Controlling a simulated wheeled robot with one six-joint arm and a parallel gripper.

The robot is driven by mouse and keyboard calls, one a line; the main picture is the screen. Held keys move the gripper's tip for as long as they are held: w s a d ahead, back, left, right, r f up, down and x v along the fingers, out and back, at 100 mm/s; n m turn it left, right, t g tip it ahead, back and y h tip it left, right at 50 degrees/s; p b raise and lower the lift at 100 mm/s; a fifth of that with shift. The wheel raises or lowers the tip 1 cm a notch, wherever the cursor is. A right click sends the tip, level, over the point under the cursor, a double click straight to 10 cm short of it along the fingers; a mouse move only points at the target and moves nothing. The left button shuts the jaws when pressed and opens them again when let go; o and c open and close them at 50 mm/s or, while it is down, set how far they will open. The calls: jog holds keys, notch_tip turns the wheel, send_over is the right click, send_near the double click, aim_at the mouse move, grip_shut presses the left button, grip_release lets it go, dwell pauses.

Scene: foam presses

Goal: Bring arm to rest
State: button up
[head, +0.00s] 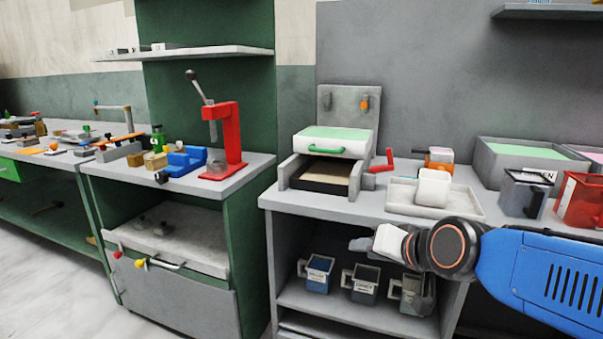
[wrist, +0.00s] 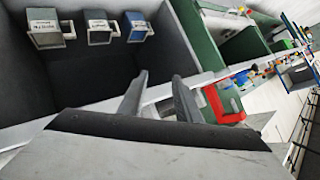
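My arm reaches in from the right in the head view, its blue link lying across the front of the grey bench (head: 300,202). My gripper (head: 352,244) points left, in front of the bench's open lower shelf. In the wrist view the two dark fingers of my gripper (wrist: 160,76) stand apart with nothing between them. No held object shows in either view.
Several mugs (head: 318,272) stand on the lower shelf just below and behind my gripper. A foam press with a green-topped drawer (head: 335,140), a tray holding a white block (head: 433,188), and grey and red jugs (head: 580,200) occupy the bench top. A red lever press (head: 226,140) stands left.

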jog(key=s+d+f+n+g+h, duration=0.1)
jog(key=s+d+f+g+h, duration=0.1)
jog(key=s+d+f, duration=0.3)
jog(key=s+d+f+n+g+h, duration=0.1)
jog(key=s+d+f+g+h, duration=0.1)
jog(key=s+d, duration=0.7)
jog(key=s+f+g, duration=0.1)
jog(key=s+f, duration=0.1)
jog(key=s, duration=0.1)
jog(key=shift+s+d+f+g, duration=0.25)
jog(key=shift+s+f+g, duration=0.05)
jog(key=shift+f, duration=0.05)
jog(key=shift+c, duration=0.4)
